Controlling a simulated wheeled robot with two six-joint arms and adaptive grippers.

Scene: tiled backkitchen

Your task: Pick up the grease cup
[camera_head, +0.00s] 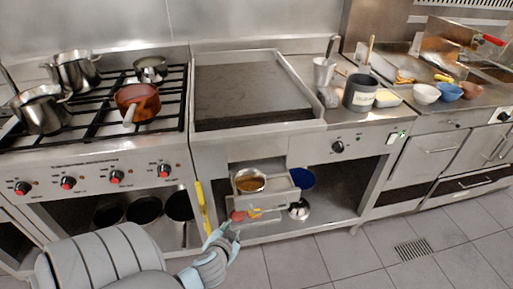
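The grease cup (249,184) appears to be the round metal cup with brown contents in the pulled-out metal drawer (280,200) below the griddle. It stands upright, and its rim and contents show from above. My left gripper (222,234) is below and to the left of the cup, in front of the drawer, and apart from the cup. Its fingers are small and seen at an angle, so I cannot tell whether they are open or shut. My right gripper is not in view.
A griddle (250,88) is above the drawer. A stove (90,150) with pots and a red-brown pan (137,102) is at left. A blue bowl (302,178) and a metal bowl (299,210) are on the lower shelf. The tiled floor (400,262) at right is clear.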

